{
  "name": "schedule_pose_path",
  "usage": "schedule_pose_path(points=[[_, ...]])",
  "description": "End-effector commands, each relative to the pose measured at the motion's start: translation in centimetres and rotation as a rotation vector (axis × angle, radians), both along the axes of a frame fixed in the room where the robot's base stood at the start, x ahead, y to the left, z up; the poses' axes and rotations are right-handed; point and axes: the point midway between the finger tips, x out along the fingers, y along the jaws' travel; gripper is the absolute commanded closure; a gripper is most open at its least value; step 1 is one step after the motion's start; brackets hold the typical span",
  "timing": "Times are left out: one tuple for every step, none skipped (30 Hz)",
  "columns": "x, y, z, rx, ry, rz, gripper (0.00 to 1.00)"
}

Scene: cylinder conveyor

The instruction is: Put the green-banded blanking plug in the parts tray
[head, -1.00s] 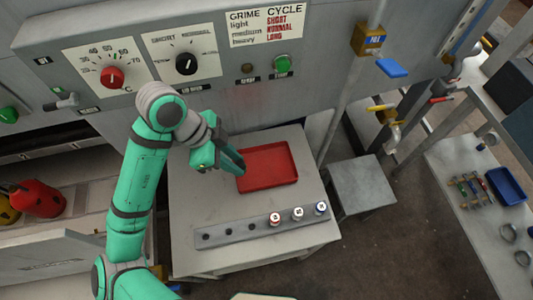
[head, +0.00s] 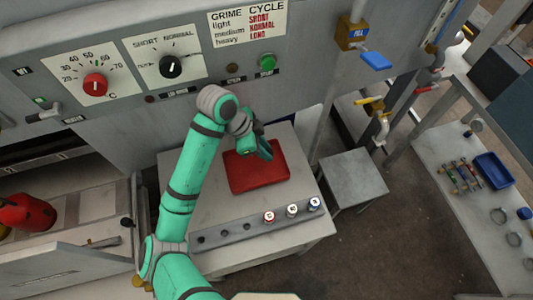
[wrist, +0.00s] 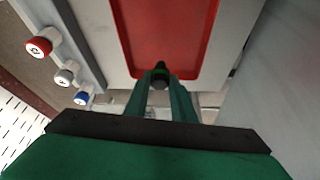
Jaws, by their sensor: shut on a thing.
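My gripper (head: 267,154) is over the right part of the red tray (head: 245,180) on the grey table. In the wrist view, my gripper (wrist: 160,86) is shut on a small dark plug with a green band (wrist: 160,74). The plug is held in front of the red tray (wrist: 165,35), near its edge in that view. I cannot tell how high it is above the tray. The plug is not clear in the head view. The tray looks empty where it shows.
A grey rack (head: 235,233) at the table's front has empty holes and red (head: 269,217), white (head: 292,211) and blue (head: 314,204) plugs. A control panel wall (head: 130,105) stands behind. A blue tray (head: 494,170) lies on a bench at right.

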Motion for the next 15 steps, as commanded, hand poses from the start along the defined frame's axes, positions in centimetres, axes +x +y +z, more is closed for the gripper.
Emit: schedule_pose_path(points=[[0.1,-0.2,-0.2,0.0,0.0,-0.001,1.0],[0.2,-0.3,-0.4,0.0,0.001,-0.002,1.0],[0.3,-0.5,-0.7,0.0,0.002,-0.003,1.0],[0.5,-0.7,-1.0,0.0,0.001,-0.004,1.0],[0.5,-0.6,-1.5,0.0,0.001,-0.002,1.0],[0.4,-0.6,-2.1,0.0,0.002,0.0,1.0],[0.4,-0.5,-2.6,0.001,0.002,0.0,1.0],[0.4,-0.6,-3.0,0.001,0.003,0.0,1.0],[0.5,-0.6,-3.4,0.0,0.002,-0.001,1.0],[0.4,-0.6,-3.7,0.0,0.001,-0.002,1.0],[0.4,-0.6,-3.9,0.0,0.001,-0.003,1.0],[0.4,-0.6,-4.0,0.001,0.001,-0.004,1.0],[0.5,-0.7,-4.0,0.0,0.001,-0.004,1.0],[0.5,-0.7,-4.0,0.001,-0.001,-0.004,1.0],[0.5,-0.7,-3.9,0.0,0.0,-0.003,1.0]])
